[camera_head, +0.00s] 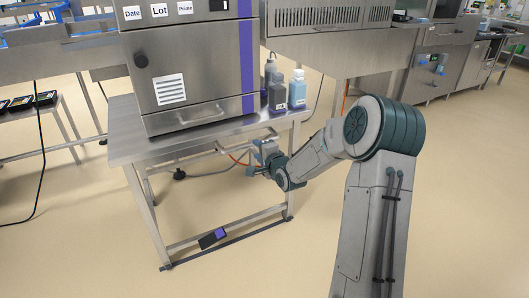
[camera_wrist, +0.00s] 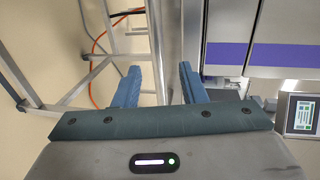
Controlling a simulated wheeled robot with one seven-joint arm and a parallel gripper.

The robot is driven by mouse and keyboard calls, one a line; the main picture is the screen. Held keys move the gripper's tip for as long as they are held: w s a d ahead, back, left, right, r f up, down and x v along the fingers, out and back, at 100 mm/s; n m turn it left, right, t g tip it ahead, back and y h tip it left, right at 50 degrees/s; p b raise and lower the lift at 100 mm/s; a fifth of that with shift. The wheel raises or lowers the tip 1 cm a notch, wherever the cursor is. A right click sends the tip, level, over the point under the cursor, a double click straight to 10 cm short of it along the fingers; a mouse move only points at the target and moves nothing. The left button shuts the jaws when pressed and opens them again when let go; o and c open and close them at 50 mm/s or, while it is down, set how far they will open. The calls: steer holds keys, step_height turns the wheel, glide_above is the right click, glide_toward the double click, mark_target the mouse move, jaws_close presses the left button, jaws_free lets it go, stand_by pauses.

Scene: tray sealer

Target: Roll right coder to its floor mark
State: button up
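The coder (camera_head: 190,65) is a steel box with a purple edge stripe and labels "Date", "Lot" and "Prime". It stands on a steel frame table (camera_head: 125,145) with legs. A dark strip (camera_head: 235,238) lies on the floor along the table's near feet; I cannot tell if it is the floor mark. My gripper (camera_head: 257,158) is just below the tabletop's right part, close to a thin rail. In the wrist view my gripper (camera_wrist: 158,90) has its fingers apart. A steel bar (camera_wrist: 162,45) shows between and beyond them; contact cannot be told.
A black and purple pedal-like piece (camera_head: 212,238) sits low on the table frame. An orange hose (camera_wrist: 97,45) runs beneath. Floor (camera_head: 470,200) to the right is clear.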

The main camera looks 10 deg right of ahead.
steer(key=p+v, duration=0.1)
steer(key=v, duration=0.3)
steer(key=shift+s+d+r, duration=0.1)
steer(key=shift+s, duration=0.25)
steer(key=s+r+n+g+h+p, duration=0.2)
steer(key=s+r+n+g+p, duration=0.15)
steer(key=s+r+p, duration=0.55)
steer(key=s+r+n+g+h+p, duration=0.25)
steer(key=s+r+n+p, duration=0.35)
steer(key=r, duration=0.5)
steer(key=s+a+r+n+g+p, duration=0.1)
steer(key=s+r+n+g+p, duration=0.1)
steer(key=s+r+p, duration=0.5)
steer(key=s+a+r+n+g+p, duration=0.2)
steer(key=s+r+p, duration=0.4)
steer(key=s, duration=0.8)
step_height(320, 180, up, 2)
steer(key=n+g+y, duration=0.1)
steer(key=g, duration=0.1)
steer(key=shift+s+a+g+p, duration=0.2)
steer(key=shift+s+g+p, duration=0.1)
steer(key=shift+s+p, duration=0.1)
steer(key=shift+r+n, duration=0.1)
steer(key=shift+n, duration=0.15)
